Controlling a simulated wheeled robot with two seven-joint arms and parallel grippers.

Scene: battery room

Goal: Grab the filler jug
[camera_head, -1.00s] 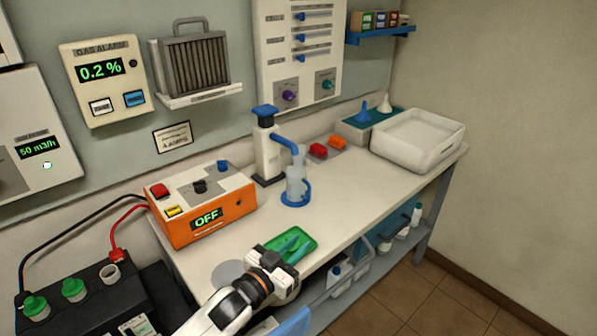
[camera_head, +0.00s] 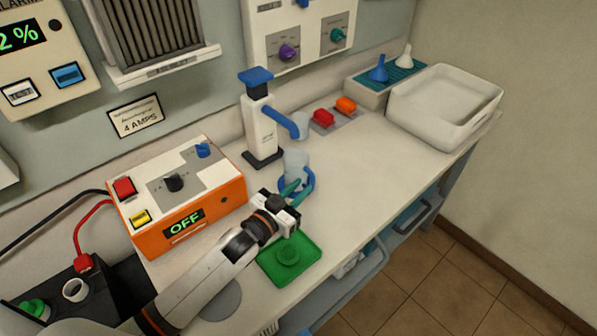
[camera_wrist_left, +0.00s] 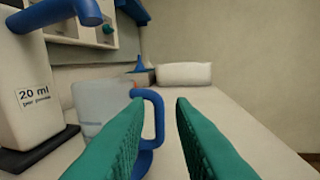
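The filler jug (camera_head: 296,166) is a translucent cup with a blue base and blue handle. It stands on the bench under the blue spout of the white dispenser (camera_head: 262,128). My left gripper (camera_head: 296,190) is just in front of the jug in the head view. In the left wrist view its two teal fingers (camera_wrist_left: 160,135) are apart with nothing between their tips. The jug (camera_wrist_left: 100,100) shows there behind the left finger, with its blue handle ahead, near the left fingertip. The left finger hides part of the jug and handle. My right gripper is not in view.
A green tray (camera_head: 305,262) with a green cap lies in front of the arm. An orange charger box (camera_head: 190,205) reading OFF stands at left. Red and orange blocks (camera_head: 334,112) and a white basin (camera_head: 445,110) are behind at right.

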